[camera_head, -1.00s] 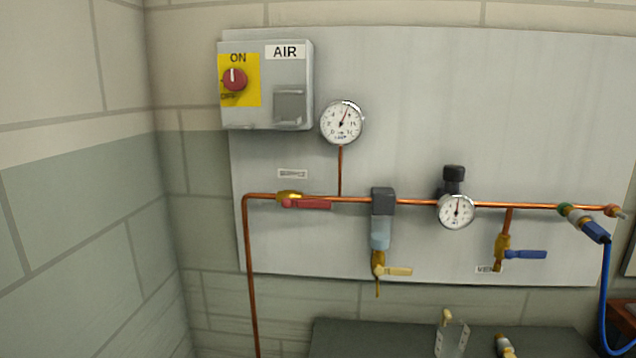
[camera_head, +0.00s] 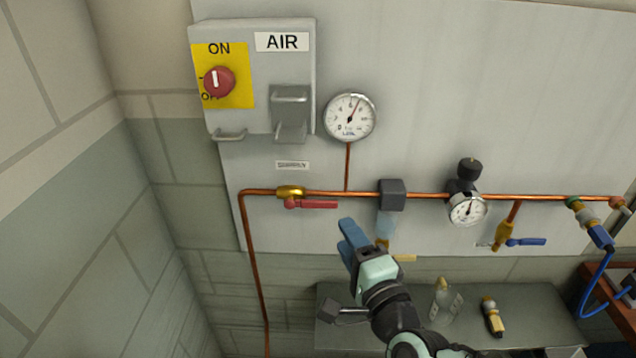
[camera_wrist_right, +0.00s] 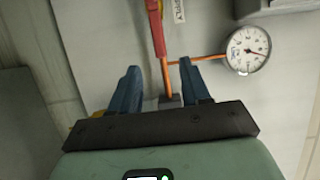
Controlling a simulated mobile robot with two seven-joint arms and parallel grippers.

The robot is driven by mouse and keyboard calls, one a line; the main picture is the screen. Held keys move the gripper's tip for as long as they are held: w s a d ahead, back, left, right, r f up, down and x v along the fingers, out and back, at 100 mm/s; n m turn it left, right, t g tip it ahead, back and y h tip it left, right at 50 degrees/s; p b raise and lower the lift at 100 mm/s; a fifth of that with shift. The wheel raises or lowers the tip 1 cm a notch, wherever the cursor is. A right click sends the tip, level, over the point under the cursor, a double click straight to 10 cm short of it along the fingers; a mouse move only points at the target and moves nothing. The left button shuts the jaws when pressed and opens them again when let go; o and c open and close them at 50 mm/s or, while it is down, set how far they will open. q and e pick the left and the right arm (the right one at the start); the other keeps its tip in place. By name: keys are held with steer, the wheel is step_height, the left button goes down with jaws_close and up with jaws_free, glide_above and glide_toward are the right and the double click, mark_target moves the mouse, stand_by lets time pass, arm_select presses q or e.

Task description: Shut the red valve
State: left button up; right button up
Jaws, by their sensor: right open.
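The red valve has a brass body (camera_head: 290,191) on the copper pipe and a red lever (camera_head: 314,204). The lever points right and lies nearly parallel to the pipe, just below it. My right gripper (camera_head: 346,232) has blue fingers, is open and empty, and is below and right of the lever's free end, apart from it in the picture. In the right wrist view the red lever (camera_wrist_right: 155,28) lies beyond the gap between my two fingers (camera_wrist_right: 158,68). My left gripper is not in view.
A pressure gauge (camera_head: 349,117) stands above the pipe, right of the lever. The AIR box (camera_head: 262,110) is at upper left. A filter block (camera_head: 392,194), a second gauge (camera_head: 467,209) and a blue-handled valve (camera_head: 524,241) are to the right. A grey bench (camera_head: 540,320) is below.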

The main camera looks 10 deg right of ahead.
mark_target(327, 206)
steer(key=w+p, duration=0.1)
steer(key=w, duration=0.3)
steer(key=w+a, duration=0.1)
steer(key=w, duration=0.3)
steer(key=w+a+p, duration=0.1)
steer(key=w, duration=0.3)
steer(key=shift+w+a+p, duration=0.25)
steer(key=shift+w+p, duration=0.05)
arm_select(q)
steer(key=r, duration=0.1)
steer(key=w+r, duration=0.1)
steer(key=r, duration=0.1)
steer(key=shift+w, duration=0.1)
arm_select(e)
jaws_close()
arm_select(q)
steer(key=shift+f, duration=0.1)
